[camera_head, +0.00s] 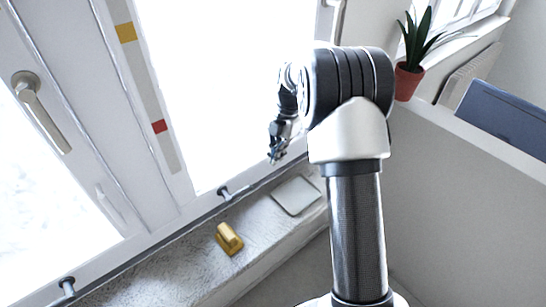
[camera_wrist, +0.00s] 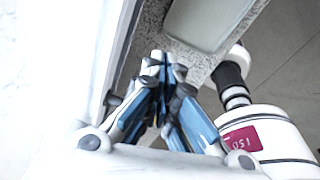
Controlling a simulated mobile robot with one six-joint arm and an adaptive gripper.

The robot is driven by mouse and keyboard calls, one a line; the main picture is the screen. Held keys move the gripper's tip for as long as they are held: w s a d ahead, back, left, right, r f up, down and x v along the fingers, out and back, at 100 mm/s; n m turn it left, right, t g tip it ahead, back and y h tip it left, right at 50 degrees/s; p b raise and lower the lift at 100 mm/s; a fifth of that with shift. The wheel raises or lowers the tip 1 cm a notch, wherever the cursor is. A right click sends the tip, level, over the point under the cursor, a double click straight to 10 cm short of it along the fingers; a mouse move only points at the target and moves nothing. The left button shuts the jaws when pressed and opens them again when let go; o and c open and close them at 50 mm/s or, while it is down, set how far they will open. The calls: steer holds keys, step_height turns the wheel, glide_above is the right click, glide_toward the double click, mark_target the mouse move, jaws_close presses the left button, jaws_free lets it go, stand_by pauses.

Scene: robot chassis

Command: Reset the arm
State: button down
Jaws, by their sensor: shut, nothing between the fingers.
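My gripper (camera_head: 277,157) hangs at the end of my arm, above the window sill and close to the window glass in the head view. In the wrist view its blue and grey fingers (camera_wrist: 158,62) meet at the tips, shut with nothing between them. My arm rises from the bottom of the head view and bends over to the left at the top.
A yellow object (camera_head: 229,239) and a flat pale plate (camera_head: 296,195) lie on the speckled sill (camera_head: 190,262). The plate shows in the wrist view (camera_wrist: 205,22). A potted plant (camera_head: 408,80) stands right of my arm.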

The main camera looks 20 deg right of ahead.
stand_by(0.3)
steer(key=s+a+r+m+t+h+b, duration=0.1)
steer(key=s+a+r+m+b, duration=0.15)
steer(key=s+r+m, duration=0.4)
steer(key=s+a+r+m+t+b, duration=0.1)
steer(key=s+a+r+m, duration=0.35)
steer(key=s+r, duration=0.3)
steer(key=s+a+f+m+t+b, duration=0.1)
steer(key=s+m, duration=0.5)
steer(key=s, duration=0.3)
steer(key=s+a+f+m+t+h+b, duration=0.1)
steer(key=s+a+f+m, duration=0.1)
steer(key=s+m, duration=0.4)
steer(key=s, duration=0.3)
steer(key=shift+s+f+m+t+b, duration=0.25)
steer(key=shift+s+m+t+b, duration=0.05)
steer(key=shift+s+m, duration=0.1)
